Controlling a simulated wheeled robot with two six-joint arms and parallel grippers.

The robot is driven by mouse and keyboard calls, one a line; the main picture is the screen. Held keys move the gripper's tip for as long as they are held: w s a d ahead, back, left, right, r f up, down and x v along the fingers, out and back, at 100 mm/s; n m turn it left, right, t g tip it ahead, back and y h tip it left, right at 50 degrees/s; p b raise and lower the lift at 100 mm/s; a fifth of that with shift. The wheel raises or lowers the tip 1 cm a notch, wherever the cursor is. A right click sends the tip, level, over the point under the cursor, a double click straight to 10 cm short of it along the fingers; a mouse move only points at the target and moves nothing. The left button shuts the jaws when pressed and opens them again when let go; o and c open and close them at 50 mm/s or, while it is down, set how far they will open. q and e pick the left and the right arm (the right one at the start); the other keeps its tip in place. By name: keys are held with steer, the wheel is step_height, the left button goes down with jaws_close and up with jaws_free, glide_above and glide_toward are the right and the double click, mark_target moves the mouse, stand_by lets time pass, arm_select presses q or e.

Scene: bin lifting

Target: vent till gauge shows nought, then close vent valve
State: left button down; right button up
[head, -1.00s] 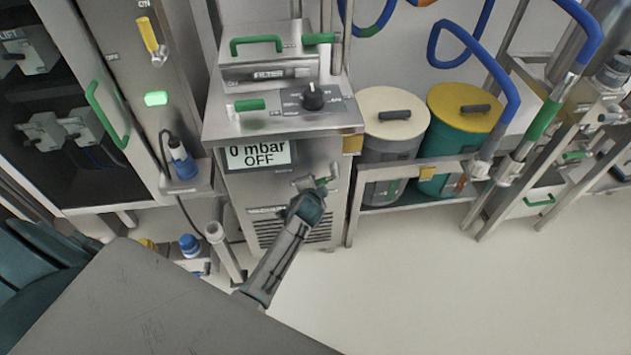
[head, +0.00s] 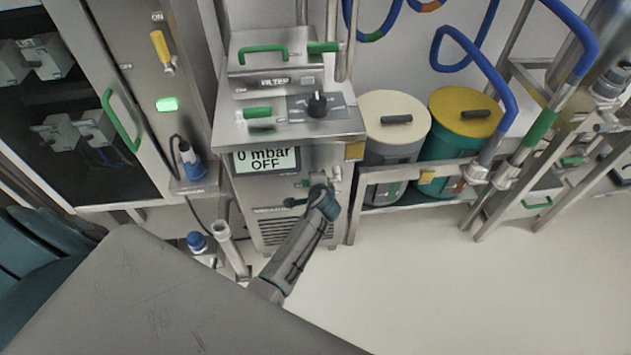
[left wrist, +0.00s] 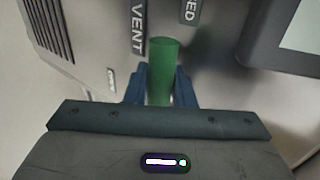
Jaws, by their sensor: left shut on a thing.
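The display (head: 266,160) on the steel cabinet's front reads "0 mbar OFF". My left gripper (head: 307,193) is at the cabinet front below the display. In the left wrist view, the green vent valve handle (left wrist: 162,72) stands between the two dark fingers of my left gripper (left wrist: 161,88), which is shut on it. A dark "VENT" label (left wrist: 138,30) is beside the handle, and a second label (left wrist: 189,10) ending in "ED" is partly cut off. The valve body behind the handle is mostly hidden. My right gripper is not in view.
A black knob (head: 317,105) and a green-handled lid (head: 262,50) are on top of the cabinet. Two lidded drums (head: 394,150) stand on a rack to the right. A white pipe (head: 229,245) stands left of my arm. The floor at lower right is clear.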

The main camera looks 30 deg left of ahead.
arm_select(q)
steer(key=shift+r, duration=0.1)
steer(key=c, duration=1.6)
jaws_free()
steer(key=shift+o, duration=0.2)
steer(key=v, duration=1)
steer(key=shift+s+d+r, duration=0.15)
steer(key=shift+s+d, duration=0.1)
steer(key=shift+s, duration=0.05)
